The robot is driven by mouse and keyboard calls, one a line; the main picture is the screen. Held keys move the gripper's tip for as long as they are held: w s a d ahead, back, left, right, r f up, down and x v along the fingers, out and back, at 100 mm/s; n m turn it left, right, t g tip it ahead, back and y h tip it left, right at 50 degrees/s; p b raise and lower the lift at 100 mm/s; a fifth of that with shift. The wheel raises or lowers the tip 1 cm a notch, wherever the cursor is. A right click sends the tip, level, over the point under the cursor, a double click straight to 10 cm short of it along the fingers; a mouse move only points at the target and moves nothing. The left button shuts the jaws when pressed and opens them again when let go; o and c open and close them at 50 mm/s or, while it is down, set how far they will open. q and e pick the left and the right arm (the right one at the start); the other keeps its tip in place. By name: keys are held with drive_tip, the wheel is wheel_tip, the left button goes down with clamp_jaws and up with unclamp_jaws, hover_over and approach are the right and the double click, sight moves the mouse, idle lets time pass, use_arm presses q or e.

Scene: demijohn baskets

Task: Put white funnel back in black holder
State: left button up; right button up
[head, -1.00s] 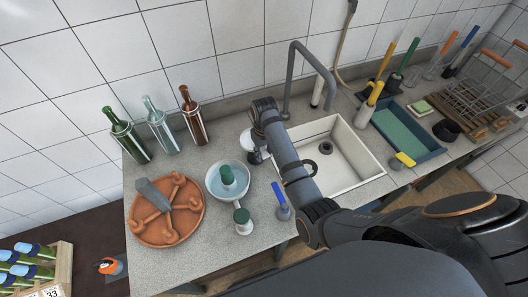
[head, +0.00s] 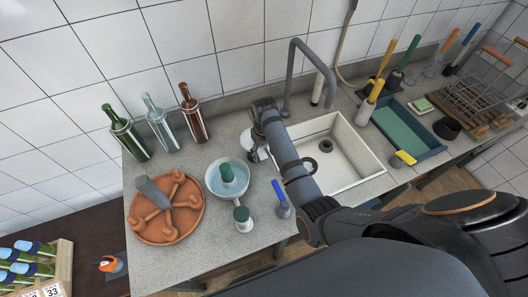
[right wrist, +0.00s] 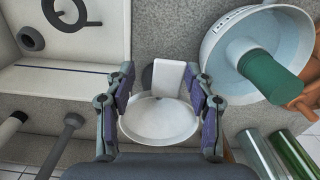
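The white funnel (right wrist: 158,122) shows in the right wrist view as a shallow round bowl with a flat white tab (right wrist: 168,77). My right gripper (right wrist: 158,86) has its fingers spread on either side of the funnel. I see no clear grip on it. In the head view my right gripper (head: 259,151) is low over the counter left of the sink, and my arm hides part of the funnel. A dark round thing (right wrist: 147,78) peeks out behind the tab; I cannot tell if it is the black holder. A black cup (head: 447,128) stands right of the sink. My left gripper is out of view.
A pale basin (head: 212,182) with a green-capped piece stands close left of the gripper, by a terracotta tray (head: 150,232). Several bottles (head: 160,125) line the wall. The sink (head: 345,165) and tall faucet (head: 290,75) are beside my arm. A blue tray (head: 405,130) lies farther right.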

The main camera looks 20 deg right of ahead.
drive_tip(key=shift+r, duration=0.2)
wheel_tip(320, 180, up, 7)
drive_tip(key=shift+r, duration=0.1)
drive_tip(key=shift+s, duration=0.15)
idle(0.6)
